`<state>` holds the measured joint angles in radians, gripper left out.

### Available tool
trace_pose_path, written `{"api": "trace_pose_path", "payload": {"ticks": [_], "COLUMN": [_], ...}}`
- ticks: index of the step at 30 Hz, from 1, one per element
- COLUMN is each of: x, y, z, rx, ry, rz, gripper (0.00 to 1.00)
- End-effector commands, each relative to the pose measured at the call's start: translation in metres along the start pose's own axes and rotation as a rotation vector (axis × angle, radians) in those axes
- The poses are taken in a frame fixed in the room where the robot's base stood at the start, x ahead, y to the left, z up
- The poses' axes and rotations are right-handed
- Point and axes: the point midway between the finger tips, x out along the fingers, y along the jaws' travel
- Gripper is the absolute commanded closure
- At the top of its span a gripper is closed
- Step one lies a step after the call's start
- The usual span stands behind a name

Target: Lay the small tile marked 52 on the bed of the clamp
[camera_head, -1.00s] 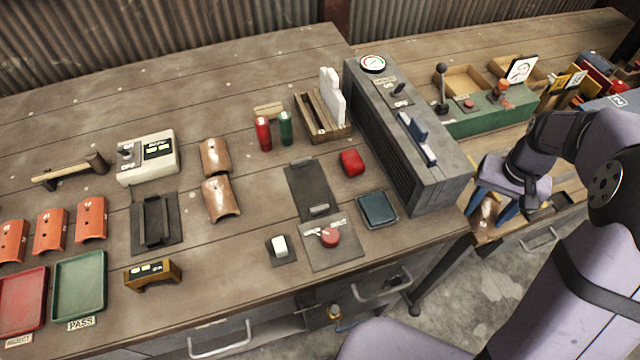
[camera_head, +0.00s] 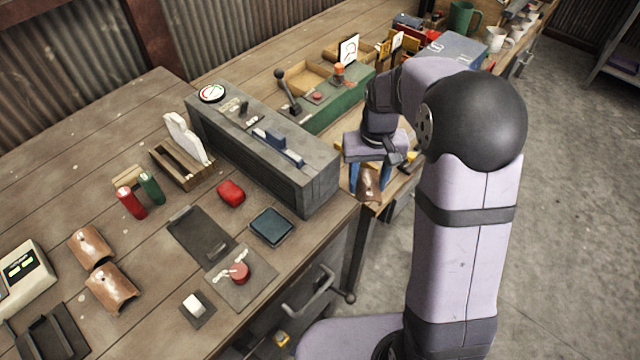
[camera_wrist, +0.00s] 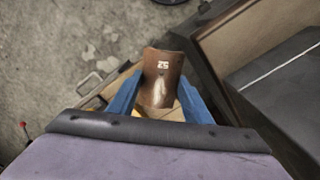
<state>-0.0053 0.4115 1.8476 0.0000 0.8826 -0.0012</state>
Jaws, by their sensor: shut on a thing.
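The small brown curved tile (camera_head: 369,184) is between the blue fingers of my gripper (camera_head: 367,182), beyond the right end of the grey box. In the wrist view the tile (camera_wrist: 163,80) shows a white 52, upside down, and my gripper (camera_wrist: 160,103) is shut on its sides. A dark flat plate (camera_head: 203,236) with a raised bar at each end, on the main bench left of the grey box, looks like the clamp. Its bed is bare. My gripper is well to the right of it.
The long grey box (camera_head: 265,150) stands between my gripper and the dark plate. A panel with a red button (camera_head: 239,271), a blue-black pad (camera_head: 271,227) and a red object (camera_head: 231,193) lie near the plate. Two other brown tiles (camera_head: 110,288) lie further left.

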Motion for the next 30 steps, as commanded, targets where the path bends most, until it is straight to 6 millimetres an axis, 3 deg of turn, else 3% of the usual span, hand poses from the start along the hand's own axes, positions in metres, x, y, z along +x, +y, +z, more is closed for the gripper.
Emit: {"api": "trace_pose_path", "payload": {"ticks": [5, 11, 21, 25, 30], "x": [-0.02, -0.06, -0.15, -0.181, -0.206], "y": [-0.01, -0.034, -0.096, -0.12, -0.165], "z": [-0.016, -0.047, -0.095, -0.104, -0.105], "rx": [-0.028, -0.09, -0.233, -0.283, -0.339], "ry": [0.002, 0.004, 0.003, 0.002, 0.001], "rz": [0.0, 0.0, 0.0, 0.0, 0.0], "gripper": [0.79, 0.79, 0.79, 0.79, 0.79]}}
